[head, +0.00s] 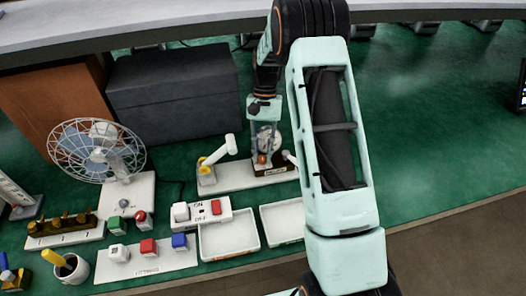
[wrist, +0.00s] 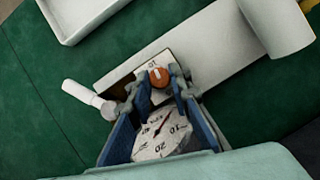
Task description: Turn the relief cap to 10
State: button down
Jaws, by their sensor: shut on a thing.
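The orange relief cap (wrist: 160,77) sits between my fingertips in the wrist view, and it shows as a small orange spot in the head view (head: 262,159). A pale line on the cap points roughly up the picture, toward a small printed mark that looks like 10. My gripper (wrist: 157,86) is shut on the cap, with one blue finger on each side. In the head view my gripper (head: 264,138) reaches down over the pump's base (head: 228,179). A round white gauge (wrist: 162,137) with a dark needle stands between my fingers, partly hidden by them.
A white lever (wrist: 85,94) lies left of the cap in the wrist view. A white cylinder (wrist: 277,22) stands upper right. In the head view, white trays (head: 229,240), a switch box (head: 202,213), a fan (head: 97,150) and a dark box (head: 175,95) surround the pump.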

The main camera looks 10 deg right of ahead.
jog(key=shift+n, duration=0.7)
jog(key=shift+h, duration=0.3)
jog(key=c, duration=1.8)
grip_release()
jog(key=shift+o, duration=0.2)
